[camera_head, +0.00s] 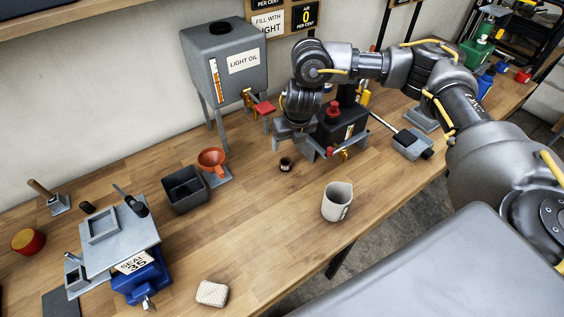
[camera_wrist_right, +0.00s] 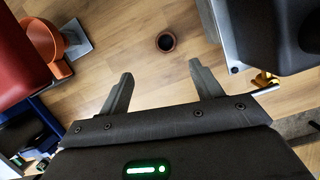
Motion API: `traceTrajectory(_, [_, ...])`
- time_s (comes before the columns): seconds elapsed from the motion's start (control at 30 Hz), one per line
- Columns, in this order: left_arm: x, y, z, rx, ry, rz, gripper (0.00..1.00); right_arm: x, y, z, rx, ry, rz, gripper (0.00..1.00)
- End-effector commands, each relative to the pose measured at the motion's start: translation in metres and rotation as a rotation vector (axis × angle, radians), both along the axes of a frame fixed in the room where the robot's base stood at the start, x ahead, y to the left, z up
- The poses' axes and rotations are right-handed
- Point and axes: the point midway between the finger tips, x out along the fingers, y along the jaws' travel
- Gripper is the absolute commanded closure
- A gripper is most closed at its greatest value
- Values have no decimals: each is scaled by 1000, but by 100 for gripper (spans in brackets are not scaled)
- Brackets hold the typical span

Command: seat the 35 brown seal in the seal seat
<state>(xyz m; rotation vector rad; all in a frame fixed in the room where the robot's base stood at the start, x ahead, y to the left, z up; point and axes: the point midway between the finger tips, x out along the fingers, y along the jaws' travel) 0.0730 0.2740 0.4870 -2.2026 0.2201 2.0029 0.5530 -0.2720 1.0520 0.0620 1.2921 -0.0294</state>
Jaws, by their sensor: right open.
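A small dark brown ring (camera_head: 286,164), which looks like the seal, lies on the wooden bench; it also shows in the right wrist view (camera_wrist_right: 166,42). My right gripper (camera_head: 292,148) is above the bench near the ring. Its fingers (camera_wrist_right: 160,72) are apart and empty, with the ring beyond the fingertips. A grey plate (camera_head: 118,248) on a blue vise-like base carries a "SEAL 35" label (camera_head: 133,262) and a raised square frame (camera_head: 102,226). Which part is the seal seat I cannot tell for sure. My left gripper is not in view.
A light oil tank (camera_head: 226,58) stands behind, with an orange funnel (camera_head: 211,158) and dark open box (camera_head: 184,190) below. A dark machine (camera_head: 342,122) is close to my right gripper. A white mug (camera_head: 337,201) and a cloth block (camera_head: 212,293) are in front.

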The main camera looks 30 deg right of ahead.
Motion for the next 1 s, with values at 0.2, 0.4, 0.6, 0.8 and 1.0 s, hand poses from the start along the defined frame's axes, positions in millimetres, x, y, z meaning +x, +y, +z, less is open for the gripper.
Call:
traceTrajectory(0.2, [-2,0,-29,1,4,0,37,0,-11,-24,-31,11,1,35])
traceTrajectory(0.4, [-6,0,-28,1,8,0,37,1,-11,-30,-29,14,-1,35])
traceTrajectory(0.6, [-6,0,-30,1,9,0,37,9,-11,-60,-28,15,-2,35])
traceTrajectory(0.8, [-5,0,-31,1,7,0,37,15,-12,-76,-30,11,-2,35])
traceTrajectory(1.0, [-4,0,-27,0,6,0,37,17,-11,-80,-29,12,-1,35])
